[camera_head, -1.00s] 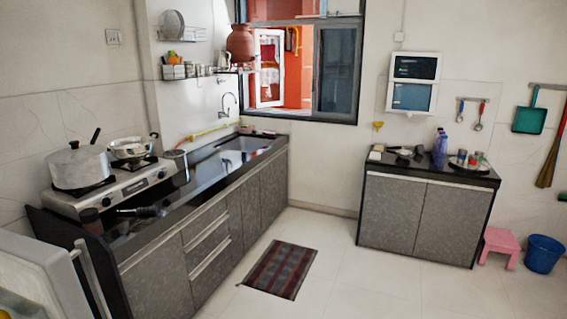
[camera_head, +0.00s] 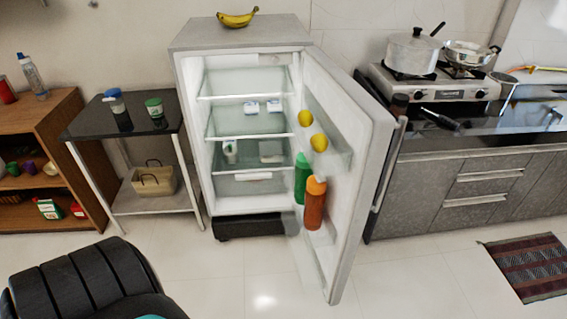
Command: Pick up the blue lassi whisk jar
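A jar with a blue top (camera_head: 114,96) stands upright on the black-topped side table (camera_head: 85,127), left of the fridge. It looks like the blue lassi whisk jar, but it is small and its details are unclear. A similar jar with a green top (camera_head: 153,104) stands to its right, a little apart. Neither of my grippers is in the head view.
The fridge (camera_head: 240,45) stands with its door (camera_head: 350,150) open toward me; bananas (camera_head: 237,18) lie on top. A wooden shelf (camera_head: 60,115) is at far left. A dark ribbed object (camera_head: 85,280) fills the bottom left. Floor before the fridge is clear.

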